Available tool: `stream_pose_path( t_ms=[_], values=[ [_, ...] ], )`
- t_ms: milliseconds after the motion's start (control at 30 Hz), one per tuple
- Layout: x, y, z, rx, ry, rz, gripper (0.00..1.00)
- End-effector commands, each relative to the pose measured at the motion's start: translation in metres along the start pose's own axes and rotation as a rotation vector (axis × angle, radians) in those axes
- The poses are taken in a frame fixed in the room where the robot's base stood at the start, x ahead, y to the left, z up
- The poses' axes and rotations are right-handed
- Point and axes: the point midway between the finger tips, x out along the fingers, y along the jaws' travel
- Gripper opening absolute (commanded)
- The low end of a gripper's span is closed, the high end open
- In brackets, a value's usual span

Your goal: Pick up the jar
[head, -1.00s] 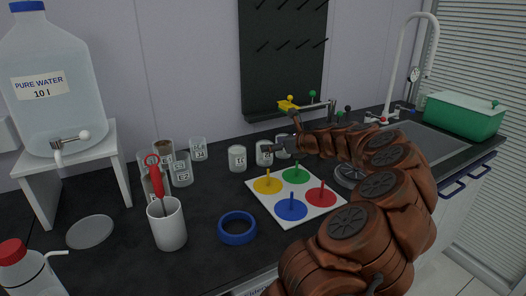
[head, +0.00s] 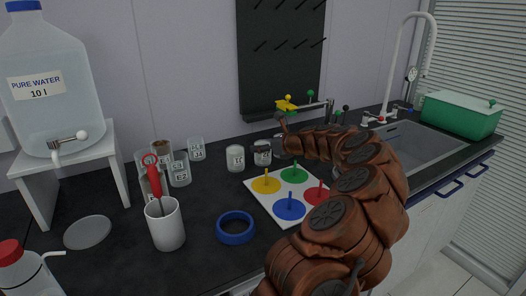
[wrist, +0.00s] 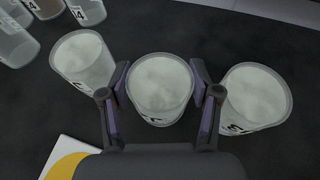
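Three pale jars with lettered labels stand in a row on the dark worktop. In the wrist view the middle jar (wrist: 160,85) sits between the two fingers of my gripper (wrist: 160,82), one at its left and one at its right. The fingertips lie right at its sides; I cannot tell whether they press on it. The left jar (wrist: 84,62) and right jar (wrist: 255,98) flank the fingers closely. In the head view the middle jar (head: 262,155) stands upright, partly covered by my gripper; the left jar (head: 235,158) shows clearly.
A white board (head: 262,206) with coloured discs and pegs lies in front of the jars. Other glasses (head: 180,175), a white cup (head: 165,228) and a blue ring (head: 236,227) stand to the left. The sink (head: 405,145) is at right.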

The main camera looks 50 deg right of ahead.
Motion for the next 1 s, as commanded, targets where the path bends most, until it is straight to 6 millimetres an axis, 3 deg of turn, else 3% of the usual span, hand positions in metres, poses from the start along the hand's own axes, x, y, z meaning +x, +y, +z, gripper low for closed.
stream_pose_path(
  t_ms=[233, 567, 1000],
  values=[
    [0.0, 0.0, 0.0, 0.0, 0.0, 0.0, 0.24],
    [-0.003, -0.001, 0.006, -0.001, 0.0, -0.001, 0.24],
    [-0.031, -0.001, 0.074, -0.004, 0.0, -0.003, 0.24]
  ],
)
